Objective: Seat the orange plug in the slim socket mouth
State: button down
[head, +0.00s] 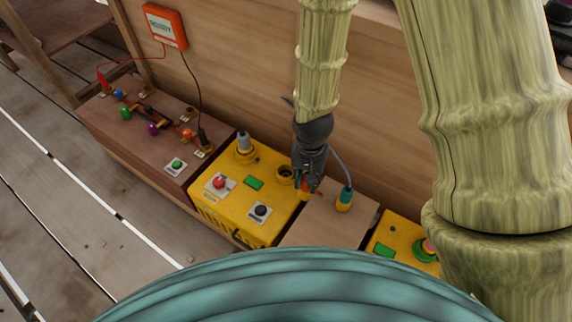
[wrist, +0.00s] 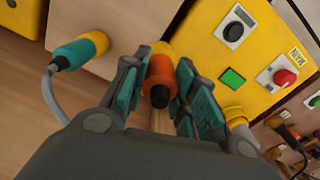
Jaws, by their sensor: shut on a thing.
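The orange plug (head: 304,193) is between the fingers of my gripper (head: 309,178). In the wrist view the orange plug (wrist: 160,72) has a black end toward the camera and a yellow part at its far end, held between teal finger pads. In the head view it is by the right edge of the yellow box (head: 235,207). An empty round socket mouth (head: 285,172) opens on the box top, just left of my gripper and apart from the plug. A second yellow socket (head: 245,154) holds a grey plug (head: 243,140). I cannot tell which socket is the slim one.
A teal and yellow connector (head: 345,199) with a grey cable stands on the wooden block (head: 328,218) to the right. A wooden wall rises behind.

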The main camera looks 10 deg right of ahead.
jog(key=shift+w+a+f+b, duration=0.6)
jog(key=shift+w+f+b, duration=0.25)
jog(key=shift+w, duration=1)
jog(key=shift+w+a+f+b, duration=0.55)
jog(key=shift+w+f+b, duration=0.3)
jog(key=shift+w, duration=1.05)
jog(key=shift+w+a+f+b, duration=0.65)
jog(key=shift+w+b, duration=0.25)
jog(key=shift+w, duration=0.95)
jog(key=c, duration=1.1)
grip_release()
jog(key=shift+f, duration=0.1)
jog(key=shift+c, duration=0.2)
notch_tip(320, 180, up, 12)
jog(key=p, duration=0.5)
